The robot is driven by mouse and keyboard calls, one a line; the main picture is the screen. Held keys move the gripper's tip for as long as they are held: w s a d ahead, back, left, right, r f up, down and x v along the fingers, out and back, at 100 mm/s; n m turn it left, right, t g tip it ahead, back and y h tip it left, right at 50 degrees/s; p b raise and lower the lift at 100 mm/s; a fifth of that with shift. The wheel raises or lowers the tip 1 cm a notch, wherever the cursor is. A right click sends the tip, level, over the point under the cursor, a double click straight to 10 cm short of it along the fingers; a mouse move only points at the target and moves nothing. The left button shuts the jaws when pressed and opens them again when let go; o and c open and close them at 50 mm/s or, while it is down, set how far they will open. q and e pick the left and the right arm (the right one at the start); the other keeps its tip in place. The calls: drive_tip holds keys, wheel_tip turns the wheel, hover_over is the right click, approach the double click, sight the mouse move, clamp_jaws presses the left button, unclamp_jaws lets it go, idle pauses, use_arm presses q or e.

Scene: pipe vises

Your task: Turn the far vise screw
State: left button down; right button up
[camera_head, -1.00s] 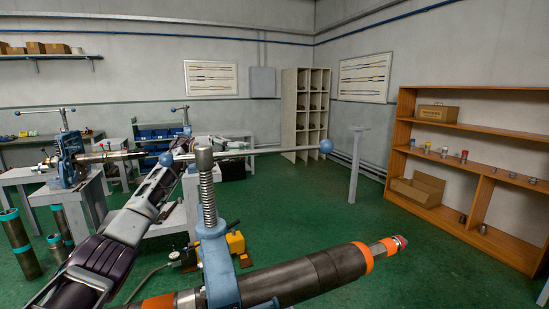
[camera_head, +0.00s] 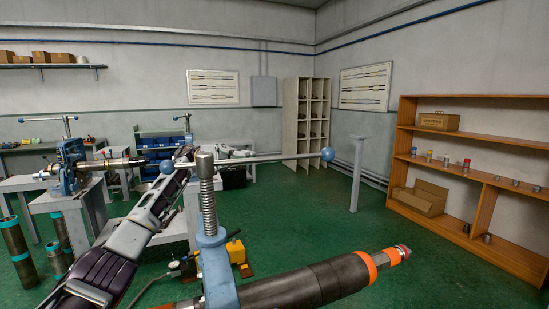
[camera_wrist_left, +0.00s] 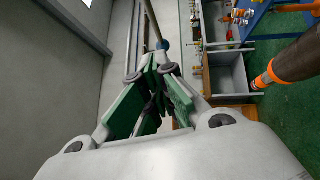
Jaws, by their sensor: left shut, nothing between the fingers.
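In the head view a blue vise (camera_head: 218,272) stands close in front of me, clamped over a dark pipe (camera_head: 300,284) with orange bands. Its upright threaded screw (camera_head: 208,205) carries a long handle bar (camera_head: 270,158) with a blue ball at each end. A second blue vise (camera_head: 70,165) stands farther off at the left, with its own T-handle and a pipe. My left gripper (camera_head: 184,152) is by the left end of the near bar, partly hidden. In the wrist view its green-padded fingers (camera_wrist_left: 154,72) are shut and empty, just short of a blue ball (camera_wrist_left: 161,45). My right gripper is not in view.
A wooden shelf (camera_head: 480,185) stands at the right and a grey cubby rack (camera_head: 306,122) at the back. Benches with blue bins (camera_head: 160,142) are behind the arm. Pipes (camera_head: 17,250) stand at the lower left. The green floor (camera_head: 300,215) in the middle is mostly clear.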

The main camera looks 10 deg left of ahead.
use_arm(q)
approach(296, 157)
drive_tip(key=w+d, duration=0.2)
drive_tip(key=w, duration=0.2)
drive_tip(key=shift+s+d+r, duration=0.1)
drive_tip(key=shift+s+d, duration=0.25)
drive_tip(key=shift+s, duration=0.25)
drive_tip(key=shift+s+d+r, duration=0.1)
drive_tip(key=shift+s+d, duration=0.2)
drive_tip(key=shift+s, duration=0.3)
drive_tip(key=shift+s+d+r, duration=0.1)
drive_tip(key=shift+s+d, duration=0.25)
drive_tip(key=shift+s, duration=0.25)
drive_tip(key=shift+d+f, duration=0.1)
